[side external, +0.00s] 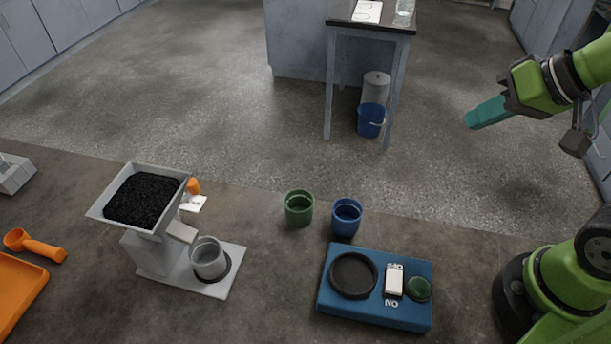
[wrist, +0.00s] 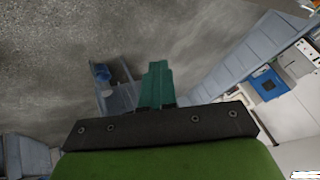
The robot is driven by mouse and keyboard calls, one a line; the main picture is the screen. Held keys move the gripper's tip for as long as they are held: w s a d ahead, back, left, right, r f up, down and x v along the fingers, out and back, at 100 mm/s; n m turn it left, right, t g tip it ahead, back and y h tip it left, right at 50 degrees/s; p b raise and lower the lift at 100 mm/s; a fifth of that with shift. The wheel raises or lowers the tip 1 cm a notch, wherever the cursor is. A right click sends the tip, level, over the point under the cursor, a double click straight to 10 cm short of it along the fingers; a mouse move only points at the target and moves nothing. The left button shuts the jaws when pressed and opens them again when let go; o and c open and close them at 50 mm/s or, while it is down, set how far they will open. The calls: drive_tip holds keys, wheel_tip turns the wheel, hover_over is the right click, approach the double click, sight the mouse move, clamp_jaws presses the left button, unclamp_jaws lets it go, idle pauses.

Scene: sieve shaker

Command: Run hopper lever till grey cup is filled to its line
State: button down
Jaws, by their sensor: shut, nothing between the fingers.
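The hopper (side external: 155,230) is a pale grey stand with a square funnel full of black grains and a spout on its right. An orange lever (side external: 194,186) shows at the funnel's back right. The grey cup (side external: 208,258) stands upright on the hopper's base, at the spout's end. I cannot make out its line or any grains in it. My gripper (side external: 469,120) has teal fingers, shut and empty. It is raised at the upper right, far from the hopper and cup. In the wrist view the shut fingers (wrist: 157,68) point out over the floor, with no task object in sight.
A green cup (side external: 299,208) and a blue cup (side external: 346,217) stand mid-bench. A blue device (side external: 375,313) with a dark round dish, a white switch and a green button lies before them. An orange scoop (side external: 36,245) and orange tray (side external: 16,290) are at left. Bare bench separates hopper and device.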

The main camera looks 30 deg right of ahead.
drive_tip(key=shift+w+a, duration=0.1)
drive_tip(key=shift+w+a, duration=0.35)
drive_tip(key=shift+w, duration=0.2)
drive_tip(key=shift+w+a, duration=0.3)
drive_tip(key=shift+w, duration=0.2)
drive_tip(key=shift+w+a, duration=0.75)
drive_tip(key=shift+w, duration=0.3)
drive_tip(key=shift+w, duration=0.1)
drive_tip(key=shift+w+a, duration=0.7)
drive_tip(key=shift+w, duration=0.3)
drive_tip(key=shift+w+a, duration=0.7)
drive_tip(key=shift+w, duration=0.35)
idle(3.7)
